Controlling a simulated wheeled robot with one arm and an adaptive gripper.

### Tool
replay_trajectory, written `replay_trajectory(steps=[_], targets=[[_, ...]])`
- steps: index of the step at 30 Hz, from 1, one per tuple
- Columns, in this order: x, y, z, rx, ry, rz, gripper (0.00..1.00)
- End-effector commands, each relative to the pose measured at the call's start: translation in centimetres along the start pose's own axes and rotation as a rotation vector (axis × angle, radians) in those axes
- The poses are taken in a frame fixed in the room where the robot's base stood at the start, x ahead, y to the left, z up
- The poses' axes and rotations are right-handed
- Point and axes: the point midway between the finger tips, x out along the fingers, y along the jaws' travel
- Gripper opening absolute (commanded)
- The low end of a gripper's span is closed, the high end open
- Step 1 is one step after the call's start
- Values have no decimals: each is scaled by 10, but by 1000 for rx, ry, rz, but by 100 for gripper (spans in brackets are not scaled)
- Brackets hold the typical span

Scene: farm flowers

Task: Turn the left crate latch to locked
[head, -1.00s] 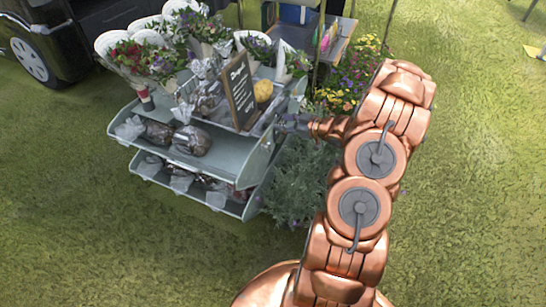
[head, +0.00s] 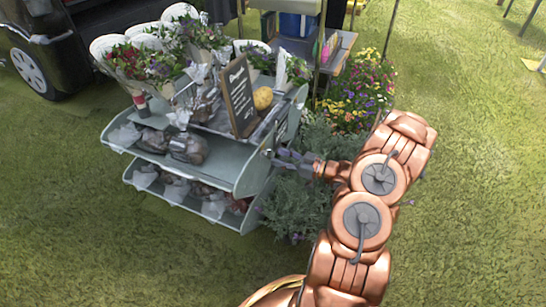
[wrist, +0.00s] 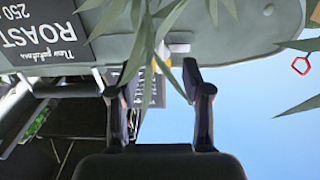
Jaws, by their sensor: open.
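My gripper (head: 279,158) is at the right side panel of the grey-green display stand (head: 235,165) in the head view. In the wrist view my gripper (wrist: 152,76) is open, with its two dark fingers apart and nothing clearly held between them. A small pale grey block (wrist: 178,42) sits on the grey panel edge just beyond the fingers, partly behind leaves. I cannot tell whether it is the crate latch. No latch can be clearly made out in the head view, and its setting cannot be read.
Flower bouquets (head: 165,60), a chalkboard sign (head: 239,95) and wrapped bags (head: 187,146) fill the stand. Leafy plants (head: 297,205) grow close under my gripper, and leaves cross the wrist view. A vehicle (head: 45,50) stands at the back left. Grass is open in front.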

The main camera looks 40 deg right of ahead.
Motion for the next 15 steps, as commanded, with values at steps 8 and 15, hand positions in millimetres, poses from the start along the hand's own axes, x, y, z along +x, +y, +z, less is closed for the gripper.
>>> replay_trajectory(steps=[8, 15], targets=[[27, -1, 0, -2, 2, -2, 49], [34, 0, -1, -2, 2, 0, 49]])
